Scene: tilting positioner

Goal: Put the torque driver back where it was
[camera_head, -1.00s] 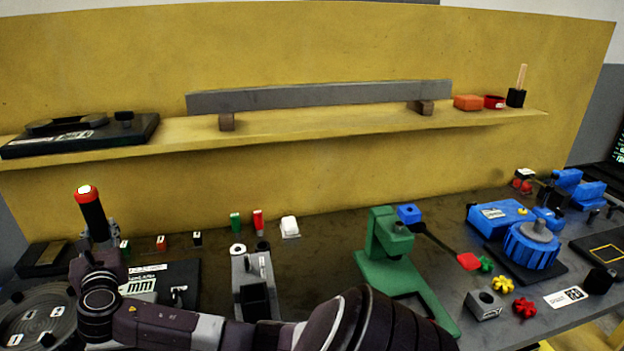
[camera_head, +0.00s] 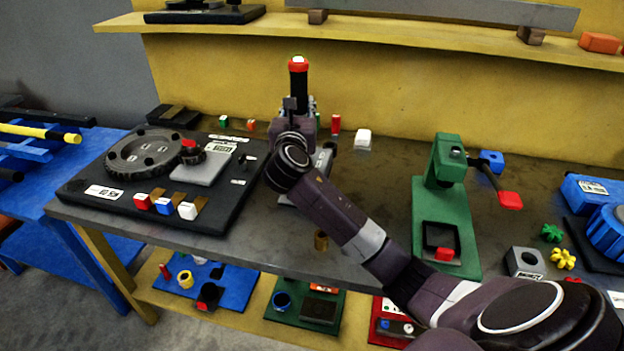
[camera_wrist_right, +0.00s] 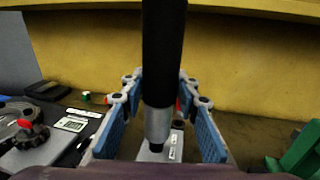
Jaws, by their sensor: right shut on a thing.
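The torque driver (camera_head: 298,80) is black with a red cap and a white dot on top. It stands upright in my right gripper (camera_head: 297,110), above the back of the bench. In the right wrist view the driver's black shaft and grey lower collar (camera_wrist_right: 158,125) are between the two blue-padded fingers of the right gripper (camera_wrist_right: 160,100). A grey stand (camera_head: 323,160) on the bench is partly hidden behind my right wrist. In the wrist view a grey block with a white label (camera_wrist_right: 174,148) shows below and behind the driver. My left gripper is not in view.
A black board (camera_head: 75,187) with a round plate and coloured blocks lies left of my wrist. A green press (camera_head: 447,200) stands to the right. A white block (camera_head: 363,139) and a red piece (camera_head: 336,124) are behind. The yellow shelf (camera_head: 400,40) runs above.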

